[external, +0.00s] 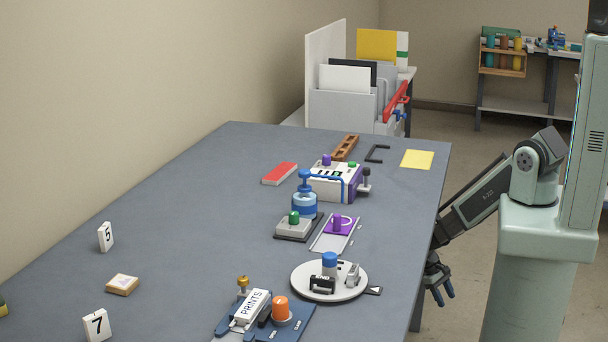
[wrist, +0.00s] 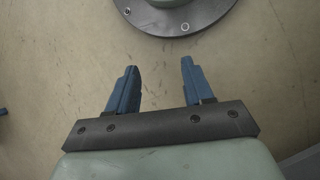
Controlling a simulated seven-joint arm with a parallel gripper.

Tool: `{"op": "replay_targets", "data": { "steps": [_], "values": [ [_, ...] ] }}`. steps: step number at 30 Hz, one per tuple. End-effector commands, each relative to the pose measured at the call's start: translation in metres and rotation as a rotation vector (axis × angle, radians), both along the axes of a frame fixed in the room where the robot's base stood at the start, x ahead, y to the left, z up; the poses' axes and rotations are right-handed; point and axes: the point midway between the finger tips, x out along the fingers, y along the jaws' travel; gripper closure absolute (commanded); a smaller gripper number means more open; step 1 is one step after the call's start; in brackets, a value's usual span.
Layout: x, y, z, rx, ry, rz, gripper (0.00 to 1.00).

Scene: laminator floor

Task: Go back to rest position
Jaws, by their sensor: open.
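My gripper (external: 441,293) hangs low beside the right edge of the table (external: 180,215), below the level of its top, with its blue fingers pointing down. My arm reaches down and left to it from my pale green column. In the wrist view my gripper (wrist: 158,80) has its two blue fingers spread apart with nothing between them. Bare floor (wrist: 60,60) lies beneath them, and part of a round grey base plate (wrist: 185,22) shows at the top.
The table holds a white turntable (external: 300,282), a blue PRINTS fixture (external: 300,320), a blue pump bottle (external: 304,205), a white-and-purple machine (external: 333,183), a yellow sheet (external: 417,159) and number markers (external: 97,325). A file rack (external: 340,112) stands behind.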

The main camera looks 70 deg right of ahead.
Motion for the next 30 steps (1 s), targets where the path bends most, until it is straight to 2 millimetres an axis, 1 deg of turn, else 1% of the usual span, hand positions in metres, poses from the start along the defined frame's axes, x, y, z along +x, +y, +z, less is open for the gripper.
{"op": "replay_targets", "data": {
  "steps": [1, 9, 18, 24, 27, 30],
  "values": [
    [0.001, 0.013, 0.005, 0.011, 0.001, 0.033, 0.49],
    [0.003, 0.071, 0.022, 0.075, 0.001, 0.198, 0.49],
    [-0.007, 0.131, 0.042, 0.145, 0.012, 0.377, 0.49],
    [-0.019, 0.163, 0.055, 0.187, 0.023, 0.486, 0.49],
    [-0.024, 0.175, 0.059, 0.204, 0.027, 0.525, 0.49],
    [-0.028, 0.182, 0.062, 0.214, 0.031, 0.552, 0.49]
  ]
}}
